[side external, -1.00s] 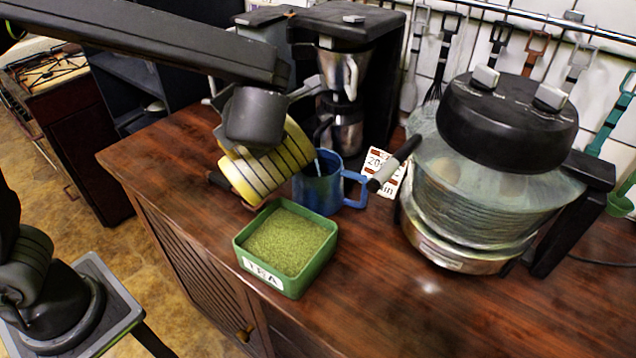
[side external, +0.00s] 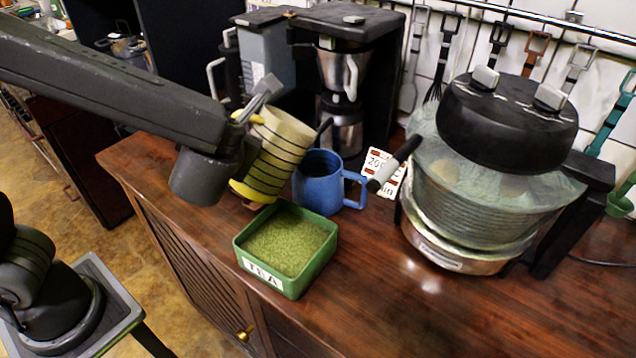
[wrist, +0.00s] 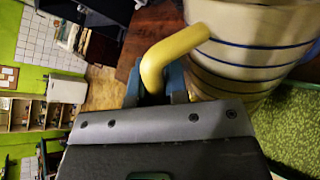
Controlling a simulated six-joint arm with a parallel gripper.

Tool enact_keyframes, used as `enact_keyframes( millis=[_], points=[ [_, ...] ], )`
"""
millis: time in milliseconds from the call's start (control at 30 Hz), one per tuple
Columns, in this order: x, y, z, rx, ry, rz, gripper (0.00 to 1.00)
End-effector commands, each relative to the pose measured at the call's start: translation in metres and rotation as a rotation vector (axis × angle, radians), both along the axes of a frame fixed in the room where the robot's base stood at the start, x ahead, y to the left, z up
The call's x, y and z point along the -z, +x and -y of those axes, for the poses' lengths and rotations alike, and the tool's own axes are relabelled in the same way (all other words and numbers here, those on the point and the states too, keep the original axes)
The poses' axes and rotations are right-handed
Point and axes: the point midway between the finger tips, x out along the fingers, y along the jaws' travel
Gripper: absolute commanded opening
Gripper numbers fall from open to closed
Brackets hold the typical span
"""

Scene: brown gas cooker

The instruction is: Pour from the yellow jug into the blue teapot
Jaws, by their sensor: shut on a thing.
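The yellow jug (side external: 276,152), cream with dark stripes and a yellow base, leans moderately, its top to the right, in the side view. It also shows in the wrist view (wrist: 250,45). My gripper (side external: 258,96) is shut on its yellow handle; the wrist view shows the jaws (wrist: 160,92) around the handle. The blue teapot (side external: 318,186) stands upright on the counter just right of the jug, its open top facing up and its handle to the right. No stream shows between them. The contents of both are hidden.
A green tea box (side external: 290,270) with green contents sits in front of the jug and teapot. A coffee maker (side external: 350,30) stands behind. A large glass cooker (side external: 480,190) with a black lid and protruding handle is on the right. The front right counter is clear.

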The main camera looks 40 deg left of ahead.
Motion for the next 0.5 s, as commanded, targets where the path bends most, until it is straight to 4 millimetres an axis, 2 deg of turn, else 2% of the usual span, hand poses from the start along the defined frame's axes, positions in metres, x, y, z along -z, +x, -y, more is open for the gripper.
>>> enact_keyframes(
  millis=[267, 500],
  points=[
    [0.003, -0.02, -0.006, 0.006, -0.065, 0.185, 0.0],
    [0.016, -0.032, -0.011, 0.005, -0.112, 0.318, 0.0]
  ],
)
